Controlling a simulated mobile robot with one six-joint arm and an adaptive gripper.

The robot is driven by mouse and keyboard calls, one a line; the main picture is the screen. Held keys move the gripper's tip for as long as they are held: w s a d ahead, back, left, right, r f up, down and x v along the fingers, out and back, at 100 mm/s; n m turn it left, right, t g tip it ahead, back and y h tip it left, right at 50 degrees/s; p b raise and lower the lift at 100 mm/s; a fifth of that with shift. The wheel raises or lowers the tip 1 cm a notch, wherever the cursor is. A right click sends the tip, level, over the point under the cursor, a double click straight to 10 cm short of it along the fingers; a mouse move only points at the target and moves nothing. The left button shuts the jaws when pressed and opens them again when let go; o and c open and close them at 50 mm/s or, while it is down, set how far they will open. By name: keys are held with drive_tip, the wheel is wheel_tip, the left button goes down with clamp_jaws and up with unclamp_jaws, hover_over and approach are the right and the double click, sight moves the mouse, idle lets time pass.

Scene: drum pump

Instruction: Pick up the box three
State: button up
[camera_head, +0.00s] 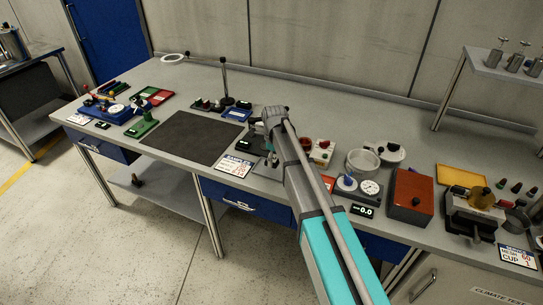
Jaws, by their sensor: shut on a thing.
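My arm reaches in from the lower right over the workbench (205,88). My gripper (272,154) points down beside a white label card, just right of the dark mat. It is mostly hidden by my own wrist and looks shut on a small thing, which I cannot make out. I cannot read a mark that singles out box three.
A black mat (190,138) lies clear at the bench's middle left. A black stand (225,85) rises behind it. To the right are a glass dish (362,163), an orange-red box (410,196) and a yellow tray (462,176). A raised shelf (490,65) stands at the back right.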

drive_tip(key=s+d+r+p, duration=0.4)
drive_tip(key=s+r+p, duration=0.3)
drive_tip(key=s, duration=0.4)
drive_tip(key=shift+s+d+r, duration=0.25)
drive_tip(key=shift+d+r, duration=0.1)
drive_tip(key=shift+r, duration=0.2)
drive_tip(key=shift+r, duration=0.15)
drive_tip(key=shift+r+p, duration=1.35)
drive_tip(key=shift+p, duration=0.25)
drive_tip(key=shift+f+b, duration=0.35)
drive_tip(key=shift+a, duration=0.1)
